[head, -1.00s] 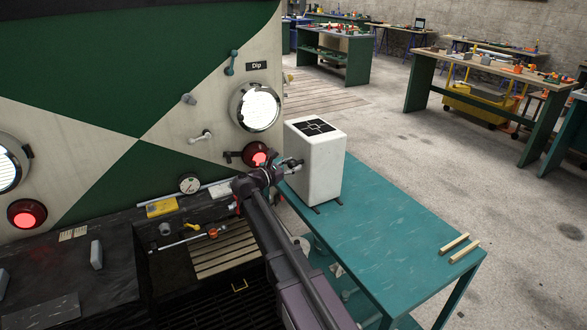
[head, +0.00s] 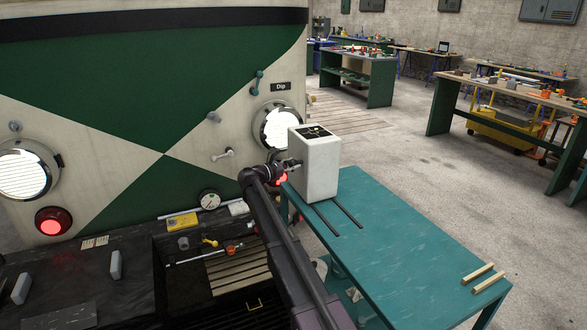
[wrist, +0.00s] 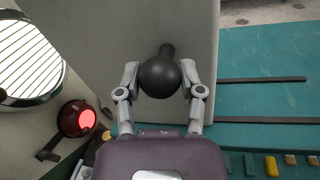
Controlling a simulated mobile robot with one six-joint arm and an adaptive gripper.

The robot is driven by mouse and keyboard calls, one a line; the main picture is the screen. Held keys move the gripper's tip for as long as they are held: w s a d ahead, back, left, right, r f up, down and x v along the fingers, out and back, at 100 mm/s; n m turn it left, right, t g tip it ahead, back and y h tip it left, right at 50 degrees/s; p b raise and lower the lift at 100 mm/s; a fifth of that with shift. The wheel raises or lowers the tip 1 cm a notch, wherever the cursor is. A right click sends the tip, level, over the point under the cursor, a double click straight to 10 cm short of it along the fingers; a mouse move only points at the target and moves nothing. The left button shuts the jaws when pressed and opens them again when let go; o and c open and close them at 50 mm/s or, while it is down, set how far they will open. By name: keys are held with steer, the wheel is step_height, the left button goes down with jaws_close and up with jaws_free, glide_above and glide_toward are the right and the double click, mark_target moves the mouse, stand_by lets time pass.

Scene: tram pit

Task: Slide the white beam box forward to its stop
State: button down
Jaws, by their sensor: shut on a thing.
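The white beam box (head: 320,168) stands upright at the tram end of the teal table, with a black target patch on its top. Two dark rails (head: 338,216) run out from under it along the table top. In the wrist view the box's pale side (wrist: 110,35) fills the upper middle, and a black ball knob (wrist: 160,76) sticks out from it. My gripper (wrist: 159,82) is shut on this knob, with a finger on each side. In the head view my gripper (head: 284,167) is at the box's left side. The stop cannot be made out.
The green and cream tram front (head: 130,120) rises close on the left, with a headlamp (head: 275,128) just behind the box. Two wooden strips (head: 483,278) lie at the table's near right end. An open pit (head: 215,285) is left of the table (head: 420,240).

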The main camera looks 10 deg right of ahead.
steer(key=shift+w+r, duration=0.1)
steer(key=shift+w, duration=0.25)
steer(key=shift+c, duration=2.2)
jaws_free()
steer(key=shift+o, duration=1.1)
steer(key=shift+w, duration=0.1)
steer(key=shift+a+f, duration=0.15)
steer(key=shift+f, duration=0.1)
steer(key=s+d, duration=0.3)
steer(key=s, duration=0.6)
steer(key=s+d, duration=0.3)
steer(key=s, duration=0.7)
steer(key=v, duration=1.4)
steer(key=s+d+f+m+g+y+p, duration=0.2)
steer(key=s+d+f+m+g+y, duration=0.2)
steer(key=d+m, duration=0.3)
steer(key=shift+s+d+f+g+p, duration=0.35)
steer(key=shift+s+d+f, duration=0.5)
steer(key=shift+d, duration=0.5)
